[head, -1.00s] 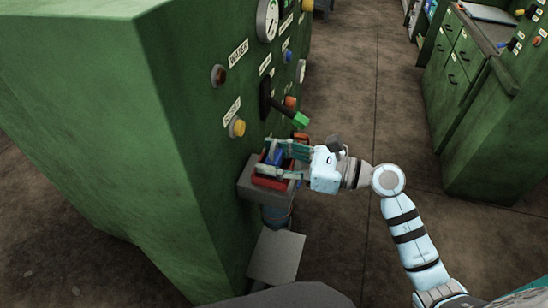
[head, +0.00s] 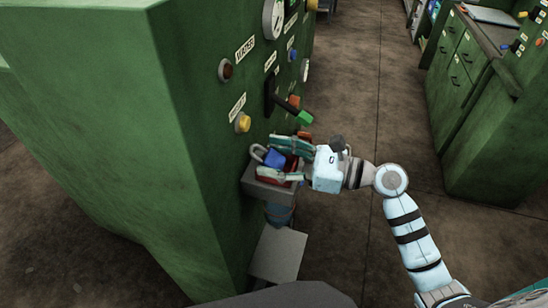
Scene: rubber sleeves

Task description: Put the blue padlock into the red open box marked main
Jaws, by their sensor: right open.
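The blue padlock (head: 274,157) shows between the two fingers of my right gripper (head: 272,158), its grey shackle pointing left toward the green cabinet. The red open box (head: 267,172) is just under and around it, on a grey ledge on the cabinet's side. The padlock appears to be at the box, but the fingers hide much of both, so I cannot tell how deep it sits. My right gripper is open, one finger above and one below the padlock in the picture. No mark on the box is readable. My left gripper is not in view.
The green cabinet (head: 190,140) stands close on the left, with a lever with a green grip (head: 303,117), buttons and a gauge. The grey ledge (head: 268,192) juts from it. Open floor (head: 350,90) lies to the right, before another green cabinet (head: 480,120).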

